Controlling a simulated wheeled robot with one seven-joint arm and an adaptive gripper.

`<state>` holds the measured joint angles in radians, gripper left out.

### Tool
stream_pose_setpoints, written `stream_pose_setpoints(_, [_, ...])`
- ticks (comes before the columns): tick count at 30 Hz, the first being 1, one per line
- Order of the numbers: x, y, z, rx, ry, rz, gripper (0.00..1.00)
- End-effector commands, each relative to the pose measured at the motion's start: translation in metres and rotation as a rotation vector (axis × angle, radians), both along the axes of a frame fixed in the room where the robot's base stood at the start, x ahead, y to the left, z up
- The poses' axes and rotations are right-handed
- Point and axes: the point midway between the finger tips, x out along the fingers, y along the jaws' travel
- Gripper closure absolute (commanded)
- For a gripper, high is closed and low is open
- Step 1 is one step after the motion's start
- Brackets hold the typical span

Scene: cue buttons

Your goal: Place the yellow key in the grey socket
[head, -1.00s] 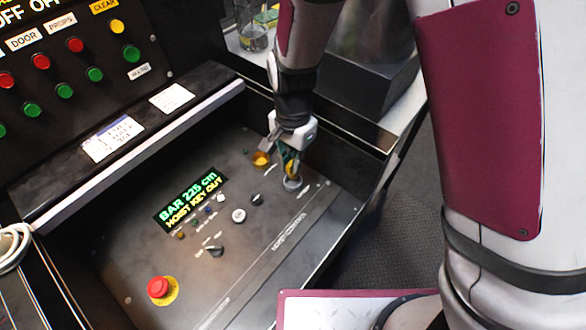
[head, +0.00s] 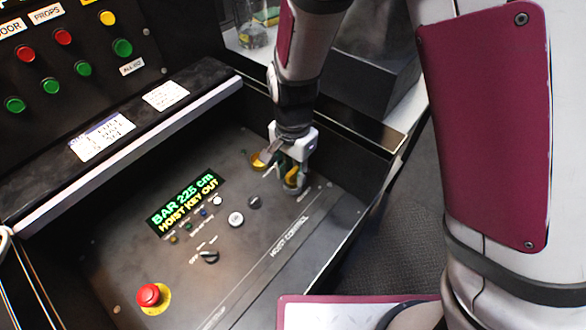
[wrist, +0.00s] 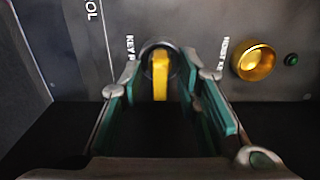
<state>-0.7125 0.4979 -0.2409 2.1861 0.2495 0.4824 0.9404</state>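The yellow key (wrist: 160,76) stands upright in the wrist view, inside the round grey socket (wrist: 147,54), whose rim shows around its top end. How deep it sits cannot be told. My gripper (wrist: 161,82) is open, with a green-padded finger on each side of the key and a visible gap to both. The grey socket is mostly hidden there.
A brass-yellow socket (wrist: 254,61) lies right of the key in the wrist view, beside a small green light (wrist: 291,59). The panel display (head: 187,205) reads "BAR 225 cm, HOIST KEY OUT". Knobs and a red emergency button (head: 149,295) lie to the left.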

Motion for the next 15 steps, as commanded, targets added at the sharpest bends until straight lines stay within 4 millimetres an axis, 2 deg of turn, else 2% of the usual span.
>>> stream_pose_setpoints(8, [0.000, 0.001, 0.008, 0.002, -0.003, 0.000, 0.70])
stream_pose_setpoints(11, [0.000, 0.001, 0.022, 0.003, -0.003, 0.000, 0.70])
stream_pose_setpoints(15, [0.000, 0.001, 0.051, 0.003, -0.005, 0.001, 0.70])
